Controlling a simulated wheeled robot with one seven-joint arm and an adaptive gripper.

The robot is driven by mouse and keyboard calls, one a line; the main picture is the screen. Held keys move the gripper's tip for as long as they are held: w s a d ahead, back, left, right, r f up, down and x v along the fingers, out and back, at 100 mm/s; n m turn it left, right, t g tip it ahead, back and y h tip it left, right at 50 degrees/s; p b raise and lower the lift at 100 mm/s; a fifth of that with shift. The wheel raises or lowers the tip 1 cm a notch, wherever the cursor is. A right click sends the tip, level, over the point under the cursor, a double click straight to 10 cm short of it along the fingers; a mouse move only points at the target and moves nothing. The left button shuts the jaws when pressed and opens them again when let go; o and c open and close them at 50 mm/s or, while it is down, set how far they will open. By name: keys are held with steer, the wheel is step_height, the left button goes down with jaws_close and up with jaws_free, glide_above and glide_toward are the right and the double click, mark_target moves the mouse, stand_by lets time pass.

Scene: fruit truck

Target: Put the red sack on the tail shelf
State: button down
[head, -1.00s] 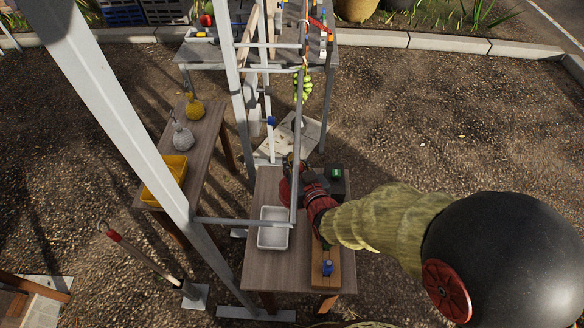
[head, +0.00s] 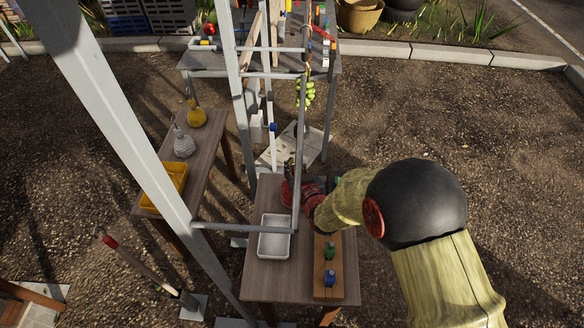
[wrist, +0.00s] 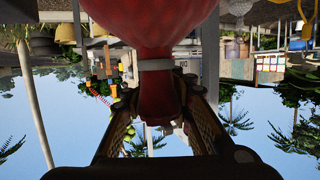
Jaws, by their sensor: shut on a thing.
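A red sack (wrist: 155,28) with a grey band around its neck fills the top of the wrist view. My gripper (wrist: 158,108) is shut on the sack's red neck, with one finger on each side. In the head view, a red rounded part of the sack (head: 287,193) shows behind the upright pole, above the near table. My wrist hides the rest of it and most of my gripper. A wooden shelf (head: 205,150) at the left bears a yellow sack (head: 197,118) and a grey sack (head: 183,146). I cannot tell which surface is the tail shelf.
The near table (head: 262,285) holds a white tray (head: 274,252) and a wooden board (head: 328,291) with small green and blue items. A yellow bin (head: 176,176) stands on the left shelf. Grey poles (head: 118,140) and a crossbar (head: 245,227) stand between. Green fruit hangs behind.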

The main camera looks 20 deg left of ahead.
steer(key=shift+f, duration=0.35)
steer(key=c, duration=1.6)
jaws_free()
steer(key=shift+o, duration=0.7)
steer(key=shift+f, duration=0.1)
steer(key=shift+r, duration=0.25)
steer(key=p+v, duration=0.1)
steer(key=v, duration=1.1)
steer(key=shift+p, duration=0.4)
steer(key=shift+f, duration=0.1)
